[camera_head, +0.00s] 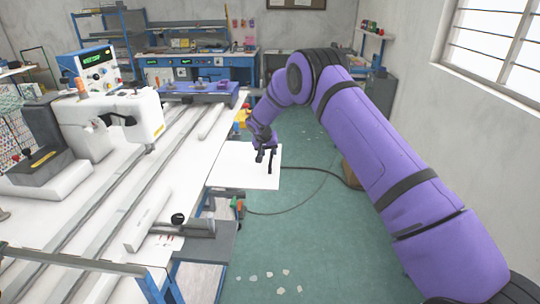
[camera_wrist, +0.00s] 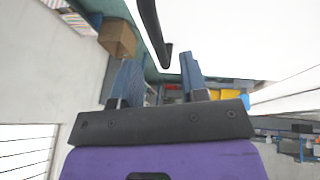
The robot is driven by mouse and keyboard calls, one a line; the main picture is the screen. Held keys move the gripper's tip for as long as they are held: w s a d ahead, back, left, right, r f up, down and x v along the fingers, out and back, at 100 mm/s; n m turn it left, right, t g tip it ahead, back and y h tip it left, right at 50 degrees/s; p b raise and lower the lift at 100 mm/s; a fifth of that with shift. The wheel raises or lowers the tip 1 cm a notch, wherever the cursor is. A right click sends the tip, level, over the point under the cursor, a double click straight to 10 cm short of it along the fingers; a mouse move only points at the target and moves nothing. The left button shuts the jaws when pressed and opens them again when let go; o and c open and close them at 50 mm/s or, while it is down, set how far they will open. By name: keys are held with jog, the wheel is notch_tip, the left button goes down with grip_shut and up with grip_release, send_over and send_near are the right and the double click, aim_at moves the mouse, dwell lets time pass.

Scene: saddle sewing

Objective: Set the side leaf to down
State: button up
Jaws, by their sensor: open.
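The side leaf (camera_head: 235,168) is a flat white panel at the right edge of the long white table, and it looks about level in the head view. A white surface that looks like the leaf fills the upper right of the wrist view (camera_wrist: 230,35). A black bar (camera_wrist: 150,32), perhaps the leaf's handle, reaches down between my fingertips in the picture; whether it touches them I cannot tell. My gripper (camera_head: 264,154) is over the leaf's outer part, its jaws apart and holding nothing. Its two blue-grey fingers frame a gap in the wrist view (camera_wrist: 158,72).
The white table (camera_head: 110,190) with metal rails and a white sewing machine (camera_head: 140,115) stands to the left. A blue workbench (camera_head: 195,65) is at the back. A dark cable (camera_head: 310,170) lies on the green floor (camera_head: 310,240), which is mostly clear right of the table.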

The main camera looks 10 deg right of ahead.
jog(key=shift+x, duration=1.3)
grip_shut()
